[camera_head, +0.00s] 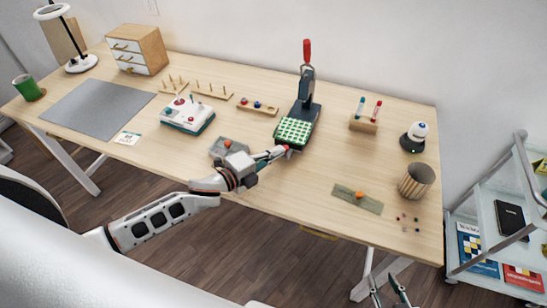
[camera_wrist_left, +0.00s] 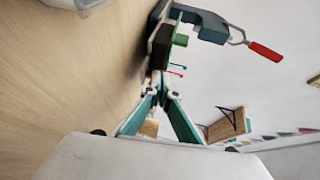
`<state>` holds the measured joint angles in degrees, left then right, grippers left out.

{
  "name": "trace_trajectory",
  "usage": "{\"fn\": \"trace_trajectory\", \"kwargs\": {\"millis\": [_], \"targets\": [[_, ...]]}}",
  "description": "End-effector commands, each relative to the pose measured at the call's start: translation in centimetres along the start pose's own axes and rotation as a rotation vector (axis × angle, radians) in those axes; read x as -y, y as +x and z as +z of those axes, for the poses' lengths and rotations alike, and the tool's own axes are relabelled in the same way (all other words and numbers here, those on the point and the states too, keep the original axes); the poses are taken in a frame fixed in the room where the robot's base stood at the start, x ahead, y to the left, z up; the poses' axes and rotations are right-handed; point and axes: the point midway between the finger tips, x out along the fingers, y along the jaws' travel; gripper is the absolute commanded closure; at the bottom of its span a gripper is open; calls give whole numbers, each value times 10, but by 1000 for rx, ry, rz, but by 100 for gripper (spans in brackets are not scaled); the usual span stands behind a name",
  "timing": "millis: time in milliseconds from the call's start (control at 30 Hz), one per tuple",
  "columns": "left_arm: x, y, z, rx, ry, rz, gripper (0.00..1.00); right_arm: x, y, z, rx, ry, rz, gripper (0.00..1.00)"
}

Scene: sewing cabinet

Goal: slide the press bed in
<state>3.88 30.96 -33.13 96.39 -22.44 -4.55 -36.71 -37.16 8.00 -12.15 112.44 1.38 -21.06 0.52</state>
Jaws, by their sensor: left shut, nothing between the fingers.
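The press (camera_head: 306,88), dark grey with a red lever handle, stands upright at the back middle of the table. Its bed (camera_head: 295,132) carries green-and-white checked cloth and extends forward from the press. My left gripper (camera_head: 283,150) is shut and empty at the bed's front edge; I cannot tell whether it touches. In the left wrist view the shut fingertips (camera_wrist_left: 164,93) point towards the bed end, and the press (camera_wrist_left: 204,26) with its red handle (camera_wrist_left: 264,51) shows beyond. My right gripper (camera_head: 389,292) is open and empty, below the table's front edge, partly cut off.
A grey block with an orange knob (camera_head: 227,146) lies left of my left gripper. A white-and-teal machine (camera_head: 187,114) and peg racks stand further left. A test-tube rack (camera_head: 363,124), a striped cup (camera_head: 416,181) and a flat plate with an orange knob (camera_head: 358,197) are to the right.

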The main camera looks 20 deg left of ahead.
Motion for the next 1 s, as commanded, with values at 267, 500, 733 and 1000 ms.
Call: {"fn": "trace_trajectory", "kwargs": {"millis": [267, 500, 733, 1000], "targets": [[9, 48, 24, 0, 2, -2, 100, 0, 2, 3, 1, 0, 0, 68], [11, 61, 32, 1, 1, 0, 100, 1, 2, 4, 3, 0, -1, 68], [12, 61, 32, 2, 1, 0, 100, 1, 2, 4, 3, 0, -1, 68], [13, 58, 36, 2, 2, 0, 100, 0, 1, 2, 1, 0, -1, 68]]}}
